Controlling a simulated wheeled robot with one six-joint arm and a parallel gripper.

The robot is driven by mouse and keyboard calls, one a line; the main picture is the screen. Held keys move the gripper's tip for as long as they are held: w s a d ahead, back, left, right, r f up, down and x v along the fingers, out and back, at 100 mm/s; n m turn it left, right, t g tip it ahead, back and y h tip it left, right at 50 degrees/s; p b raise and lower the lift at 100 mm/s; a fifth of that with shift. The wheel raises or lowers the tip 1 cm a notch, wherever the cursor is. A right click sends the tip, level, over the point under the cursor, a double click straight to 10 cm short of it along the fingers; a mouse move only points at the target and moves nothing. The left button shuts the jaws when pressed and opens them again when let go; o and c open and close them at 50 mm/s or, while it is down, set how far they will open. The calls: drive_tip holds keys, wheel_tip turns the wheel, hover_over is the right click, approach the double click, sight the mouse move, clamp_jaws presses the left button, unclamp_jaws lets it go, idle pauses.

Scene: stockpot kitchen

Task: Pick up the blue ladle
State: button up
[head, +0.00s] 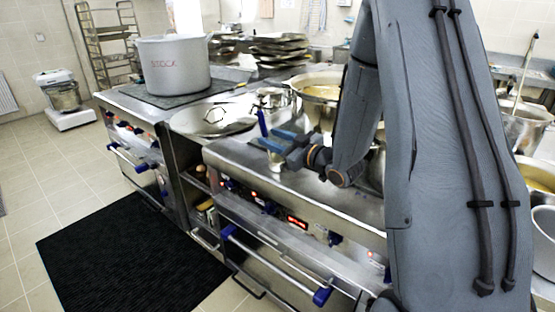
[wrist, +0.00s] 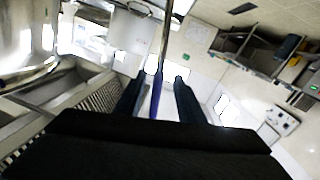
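The blue ladle (head: 262,123) shows in the head view as a short, slanted blue handle at the fingertips of my gripper (head: 274,140), above the steel counter. In the wrist view, its blue handle (wrist: 157,92) runs between the two dark fingers of my gripper (wrist: 158,92), with a visible gap on each side. A thin metal shaft continues from the handle towards the top of that view. My gripper is open around the handle. The ladle's bowl cannot be made out clearly.
A large stockpot (head: 173,64) stands on the stove at left. A wide shallow pan (head: 212,118) is left of my gripper, and a pot with yellowish contents (head: 318,88) is behind it. A black mat (head: 135,258) lies on the tiled floor, which is otherwise open.

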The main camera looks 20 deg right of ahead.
drive_tip(key=shift+a+r, duration=0.1)
drive_tip(key=shift+r, duration=0.05)
drive_tip(key=shift+w+a+r, duration=0.1)
drive_tip(key=shift+w+a, duration=0.05)
drive_tip(key=shift+w, duration=0.1)
drive_tip(key=p+x, duration=0.3)
drive_tip(key=x, duration=0.4)
drive_tip(key=shift+r, duration=0.2)
clamp_jaws()
idle(1.0)
